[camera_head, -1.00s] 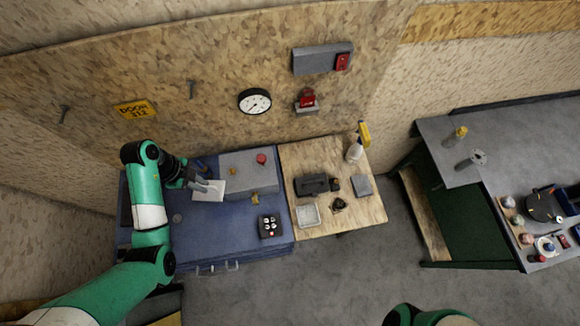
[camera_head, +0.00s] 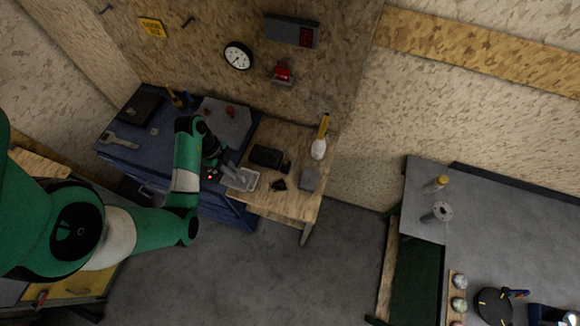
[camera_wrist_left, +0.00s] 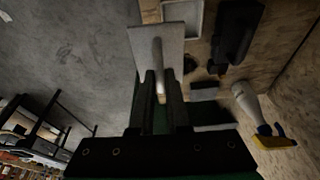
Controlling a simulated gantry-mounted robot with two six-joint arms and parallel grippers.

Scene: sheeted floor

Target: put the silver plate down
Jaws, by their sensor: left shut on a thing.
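The silver plate (camera_wrist_left: 145,44) is a flat grey square with a bar-like handle on its face, seen in the left wrist view. My left gripper (camera_wrist_left: 160,78) is shut on that handle, and the plate is in front of the fingertips. In the head view the left gripper (camera_head: 229,172) is over the front left of the wooden tabletop (camera_head: 270,199), beside the pale tray. The plate is hard to make out there. I cannot tell its gap above the table. My right gripper is not in view.
The pale tray (camera_head: 249,176) is close to the plate. A black device (camera_head: 265,156), a small dark item (camera_head: 279,185), a grey block (camera_head: 310,179) and a spray bottle (camera_head: 319,147) stand on the same tabletop. The blue workbench (camera_head: 121,157) adjoins it on the left.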

